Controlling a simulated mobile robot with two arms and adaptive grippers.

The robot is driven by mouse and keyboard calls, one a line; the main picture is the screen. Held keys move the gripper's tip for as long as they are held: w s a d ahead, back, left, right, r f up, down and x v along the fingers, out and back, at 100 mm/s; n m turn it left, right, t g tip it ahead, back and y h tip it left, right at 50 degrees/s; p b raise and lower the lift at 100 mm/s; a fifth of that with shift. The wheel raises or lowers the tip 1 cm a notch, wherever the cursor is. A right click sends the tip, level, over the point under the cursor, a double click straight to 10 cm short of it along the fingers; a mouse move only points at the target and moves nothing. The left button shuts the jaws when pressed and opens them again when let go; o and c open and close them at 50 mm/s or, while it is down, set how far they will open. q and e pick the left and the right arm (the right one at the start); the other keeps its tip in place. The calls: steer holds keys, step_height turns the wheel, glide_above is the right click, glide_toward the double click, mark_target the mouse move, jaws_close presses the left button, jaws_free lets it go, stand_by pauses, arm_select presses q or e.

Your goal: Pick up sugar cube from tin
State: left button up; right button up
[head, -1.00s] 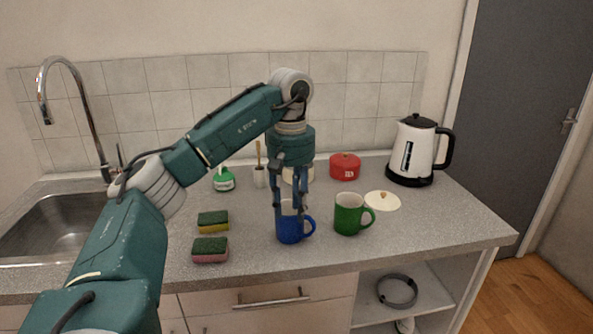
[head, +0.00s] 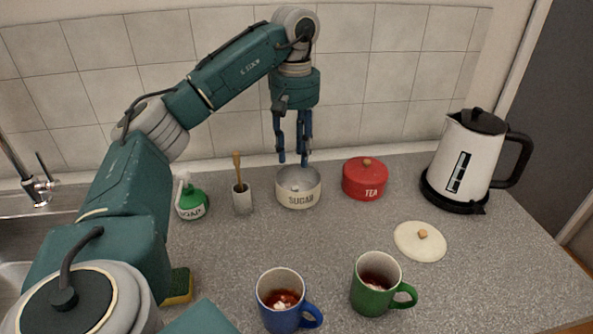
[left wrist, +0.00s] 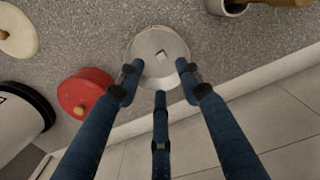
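The sugar tin (head: 298,198) is a round, cream, open tin marked SUGAR, standing on the counter near the tiled wall. It also shows from above in the left wrist view (left wrist: 135,52). A single small white sugar cube (left wrist: 161,56) lies on its floor. My left gripper (head: 293,160) points down just above the tin, with its three blue fingers spread and empty. In the left wrist view the fingertips (left wrist: 160,76) surround the tin's opening, with the cube between them. My right gripper is out of view.
Beside the tin stand a red TEA tin (head: 364,180) and a white cup with a wooden handle (head: 242,201). A cream lid (head: 420,242), blue mug (head: 281,305), green mug (head: 378,284), kettle (head: 463,160) and soap bottle (head: 191,203) are around. The counter between is clear.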

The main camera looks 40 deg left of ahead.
mark_target(295, 187)
arm_select(q)
step_height(295, 187, down, 4)
steer(key=shift+w+a+f+b, duration=0.1)
steer(key=shift+b, duration=0.55)
steer(key=shift+f, duration=0.3)
steer(key=f, duration=0.3)
steer(key=f+p, duration=0.1)
steer(key=f, duration=0.1)
steer(key=shift+w+a, duration=0.15)
steer(key=shift+a, duration=0.1)
steer(key=shift+f, duration=0.35)
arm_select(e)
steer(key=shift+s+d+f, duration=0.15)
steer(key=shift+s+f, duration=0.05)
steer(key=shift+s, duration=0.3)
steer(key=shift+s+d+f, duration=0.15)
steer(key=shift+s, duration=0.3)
arm_select(q)
steer(key=c, duration=0.7)
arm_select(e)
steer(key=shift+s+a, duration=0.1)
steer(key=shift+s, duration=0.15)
